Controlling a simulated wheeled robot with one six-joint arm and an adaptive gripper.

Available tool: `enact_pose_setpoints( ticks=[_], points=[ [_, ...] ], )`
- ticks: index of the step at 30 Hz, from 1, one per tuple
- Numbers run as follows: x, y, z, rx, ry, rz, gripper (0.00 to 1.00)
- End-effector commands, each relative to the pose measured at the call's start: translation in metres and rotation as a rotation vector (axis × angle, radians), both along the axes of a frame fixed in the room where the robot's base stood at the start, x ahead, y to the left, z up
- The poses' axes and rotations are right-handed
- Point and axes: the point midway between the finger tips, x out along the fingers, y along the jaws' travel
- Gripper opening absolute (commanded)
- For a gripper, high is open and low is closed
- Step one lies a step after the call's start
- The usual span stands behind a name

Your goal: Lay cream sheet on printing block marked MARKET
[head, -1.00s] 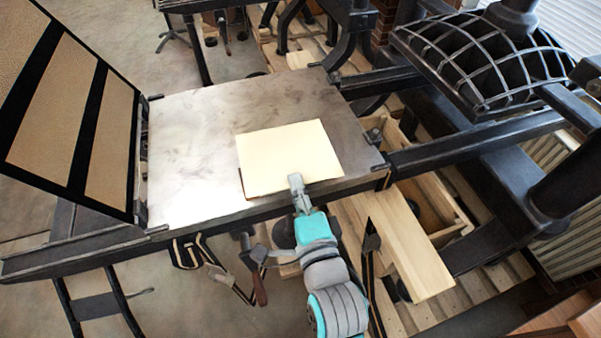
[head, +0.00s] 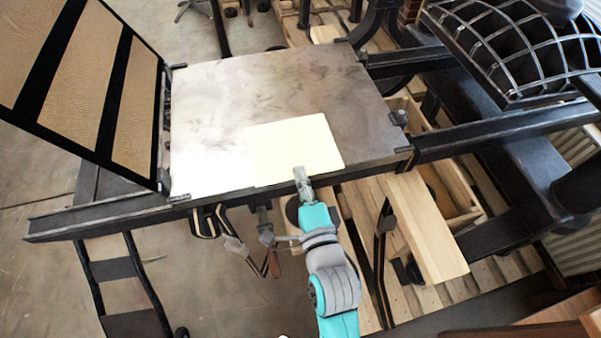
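The cream sheet (head: 292,142) is above the near part of the metal press bed (head: 215,105), its near edge reaching the bed's front rim. My gripper (head: 300,174) is at the middle of the sheet's near edge and appears shut on it, coming from the front. The sheet looks flat and roughly level; I cannot tell how high above the bed it is. No printing block and no MARKET lettering shows; the sheet hides whatever lies under it.
A raised hinged frame with tan panels (head: 85,70) stands at the bed's left. Rails (head: 500,135) lead right to the dark press frame with a ribbed metal part (head: 510,45). A wooden crate (head: 445,190) sits below right. The bed's left and back are bare.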

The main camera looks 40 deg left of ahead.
Motion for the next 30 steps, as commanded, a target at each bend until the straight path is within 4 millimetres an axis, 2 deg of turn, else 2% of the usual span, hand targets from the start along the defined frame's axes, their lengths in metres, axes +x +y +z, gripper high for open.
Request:
enact_pose_setpoints(
  ticks=[12, 16, 23, 24, 25, 30],
  points=[
    [0.0000, 0.0000, 0.0002, 0.000, 0.000, 0.000, 0.00],
    [0.0000, 0.0000, 0.0003, 0.000, 0.000, 0.000, 0.35],
    [0.0001, 0.0001, 0.0001, 0.000, 0.000, 0.000, 0.35],
    [0.0001, 0.0001, 0.0000, 0.000, 0.000, 0.000, 0.43],
    [0.0001, 0.0001, 0.0000, 0.000, 0.000, 0.000, 0.44],
    [0.0001, 0.0001, -0.0002, -0.001, 0.001, 0.000, 0.44]
  ],
)
